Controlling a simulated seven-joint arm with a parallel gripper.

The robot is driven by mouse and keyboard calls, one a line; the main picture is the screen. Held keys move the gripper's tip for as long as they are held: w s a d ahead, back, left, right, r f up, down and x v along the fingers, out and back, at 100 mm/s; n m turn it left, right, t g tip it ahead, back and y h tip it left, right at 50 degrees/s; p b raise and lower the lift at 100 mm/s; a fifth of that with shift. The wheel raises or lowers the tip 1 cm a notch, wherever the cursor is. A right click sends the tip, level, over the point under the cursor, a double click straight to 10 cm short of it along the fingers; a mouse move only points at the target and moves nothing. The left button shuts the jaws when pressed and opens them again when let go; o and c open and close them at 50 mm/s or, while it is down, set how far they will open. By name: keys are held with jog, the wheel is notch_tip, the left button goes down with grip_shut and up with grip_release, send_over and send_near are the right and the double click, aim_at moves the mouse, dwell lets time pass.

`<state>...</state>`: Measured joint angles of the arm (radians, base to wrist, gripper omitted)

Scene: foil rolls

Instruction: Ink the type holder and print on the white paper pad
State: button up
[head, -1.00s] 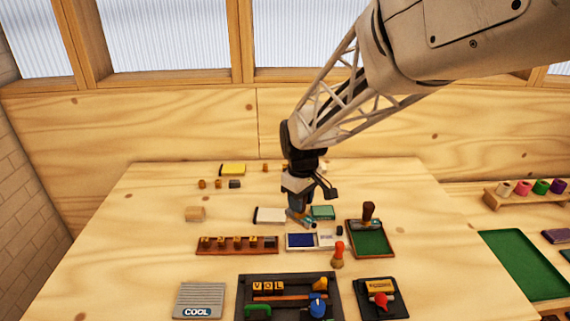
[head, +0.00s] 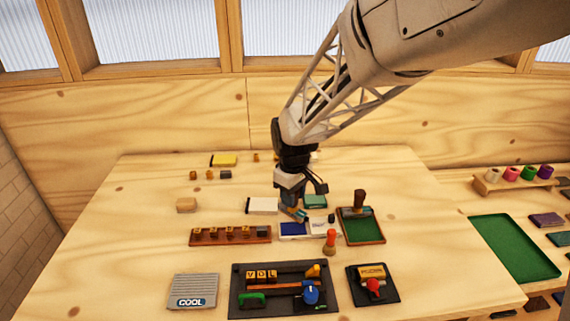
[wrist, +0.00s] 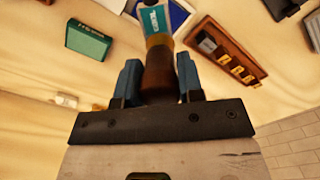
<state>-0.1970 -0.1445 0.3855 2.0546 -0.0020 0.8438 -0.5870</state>
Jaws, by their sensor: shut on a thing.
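My gripper (head: 292,206) is shut on the brown wooden handle (wrist: 160,72) of a tool with a brass collar and a teal head with white marks; this looks like the type holder. The tool hangs between the blue fingers, its head toward the open ink pad. The ink pad (head: 294,229), blue with a white lid, lies just in front of the gripper; it also shows partly behind the tool head in the wrist view (wrist: 180,14). The white paper pad (head: 263,205), with a dark left edge, lies left of the gripper. I cannot tell whether the tool head touches anything.
A wooden rack of type (head: 228,236) lies left of the ink pad. A teal box (head: 315,201) and a green tray (head: 364,231) with a handled tool are to its right. An orange-handled stamp (head: 330,241) stands close in front. A black tray (head: 284,304) lies nearer.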

aim_at(293, 209)
jog(key=shift+f, duration=1.85)
jog(key=shift+f, duration=0.7)
dwell(1.5)
jog(key=shift+r, duration=0.1)
jog(key=shift+r, duration=3.55)
jog(key=shift+w, duration=0.1)
jog(key=w+a, duration=0.9)
jog(key=w, duration=0.1)
jog(key=shift+w+r, duration=0.15)
jog(key=shift+w, duration=0.15)
